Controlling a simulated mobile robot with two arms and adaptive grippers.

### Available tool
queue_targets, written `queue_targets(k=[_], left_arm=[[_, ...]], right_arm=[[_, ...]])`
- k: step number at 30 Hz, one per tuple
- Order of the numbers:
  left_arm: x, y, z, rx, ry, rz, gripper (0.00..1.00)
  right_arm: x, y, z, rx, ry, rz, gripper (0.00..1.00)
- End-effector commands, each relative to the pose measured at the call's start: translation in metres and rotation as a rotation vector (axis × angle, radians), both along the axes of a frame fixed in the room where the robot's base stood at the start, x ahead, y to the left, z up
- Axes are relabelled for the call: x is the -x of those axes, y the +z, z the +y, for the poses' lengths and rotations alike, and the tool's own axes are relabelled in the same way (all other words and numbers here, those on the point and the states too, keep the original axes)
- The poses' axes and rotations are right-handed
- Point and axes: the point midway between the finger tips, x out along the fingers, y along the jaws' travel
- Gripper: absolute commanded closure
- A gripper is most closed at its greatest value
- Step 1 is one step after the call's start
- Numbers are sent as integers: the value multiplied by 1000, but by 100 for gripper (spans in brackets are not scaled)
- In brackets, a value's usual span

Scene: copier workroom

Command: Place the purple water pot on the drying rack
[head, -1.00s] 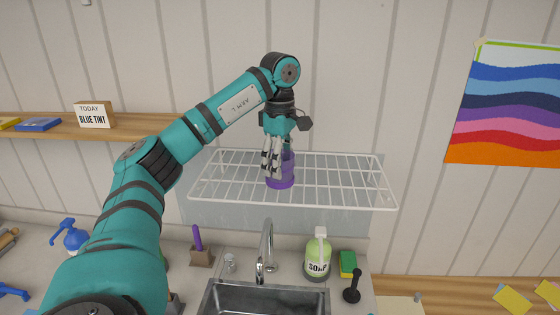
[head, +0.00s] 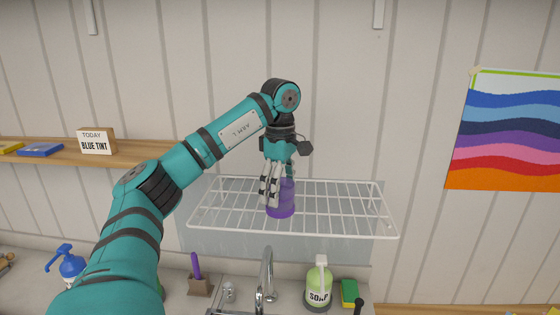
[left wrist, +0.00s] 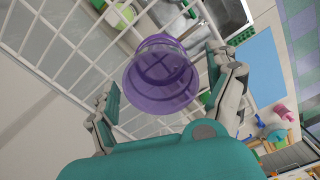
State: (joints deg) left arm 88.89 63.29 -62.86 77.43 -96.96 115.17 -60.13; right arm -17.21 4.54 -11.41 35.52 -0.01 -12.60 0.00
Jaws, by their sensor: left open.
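The purple water pot (head: 281,206) stands upright on the white wire drying rack (head: 345,208), near its middle. In the left wrist view the pot (left wrist: 162,75) is seen from above, empty inside, with the rack's wires (left wrist: 75,65) around it. My left gripper (head: 272,192) is at the pot from above, its fingers open. In the left wrist view the left gripper (left wrist: 165,100) has one finger on each side of the pot, with a gap at the left finger. Contact at the right finger is unclear. My right gripper is not in view.
Below the rack are the faucet (head: 265,275), a soap bottle (head: 319,285) and a sponge (head: 349,292). A wooden shelf (head: 140,151) with a small sign (head: 96,142) is at left. The rack is bare on both sides of the pot.

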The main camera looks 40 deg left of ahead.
Motion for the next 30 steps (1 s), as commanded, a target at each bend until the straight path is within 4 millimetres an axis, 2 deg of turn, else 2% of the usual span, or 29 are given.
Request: queue_targets(k=[19, 24, 30], left_arm=[[0, 93, 0, -1, 1, -5, 11], [1, 108, 0, 0, 1, -2, 11], [1, 112, 0, 0, 2, -1, 11]], right_arm=[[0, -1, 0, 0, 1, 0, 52], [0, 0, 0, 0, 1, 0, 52], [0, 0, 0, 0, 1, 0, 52]])
